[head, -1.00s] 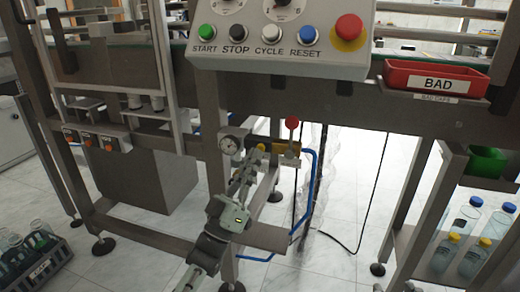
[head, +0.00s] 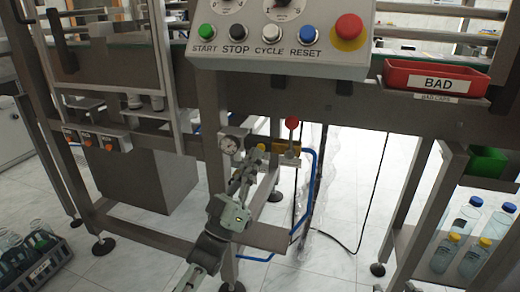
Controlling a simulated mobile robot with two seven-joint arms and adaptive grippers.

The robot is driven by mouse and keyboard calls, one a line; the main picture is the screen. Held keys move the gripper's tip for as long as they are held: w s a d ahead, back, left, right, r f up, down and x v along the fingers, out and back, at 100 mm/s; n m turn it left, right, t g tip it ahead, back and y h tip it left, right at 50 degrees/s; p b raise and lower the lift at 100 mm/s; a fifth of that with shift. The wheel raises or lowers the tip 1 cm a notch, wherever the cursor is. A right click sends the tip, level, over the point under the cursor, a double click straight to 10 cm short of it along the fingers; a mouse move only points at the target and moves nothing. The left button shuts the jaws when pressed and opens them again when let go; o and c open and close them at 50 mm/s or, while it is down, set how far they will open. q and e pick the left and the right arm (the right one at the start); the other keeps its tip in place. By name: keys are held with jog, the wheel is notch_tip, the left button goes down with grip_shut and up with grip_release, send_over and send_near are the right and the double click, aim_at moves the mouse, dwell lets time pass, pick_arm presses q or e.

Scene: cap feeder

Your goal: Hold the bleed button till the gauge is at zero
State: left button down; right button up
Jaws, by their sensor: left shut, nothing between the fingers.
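A small yellow button (head: 261,148) shows at the valve's left end and seems to be the bleed button. My left gripper (head: 252,158) is shut and empty, its fingertips just below and left of this button. I cannot tell whether they touch it. My right gripper is not in view.
The control panel (head: 270,62) with coloured buttons overhangs the valve. A blue hose (head: 308,195) loops down right of it. The grey frame post (head: 211,125) stands close left of the gripper. A red BAD bin (head: 405,78) and bottles are at the right.

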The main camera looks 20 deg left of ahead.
pick_arm(q)
jog(key=shift+w, duration=0.3)
jog(key=shift+w, duration=0.35)
dwell(0.6)
dwell(1.9)
jog(key=shift+s, duration=0.8)
jog(key=shift+p, duration=0.35)
jog(key=s+p, duration=0.2)
jog(key=s, duration=0.3)
jog(key=shift+a, duration=0.1)
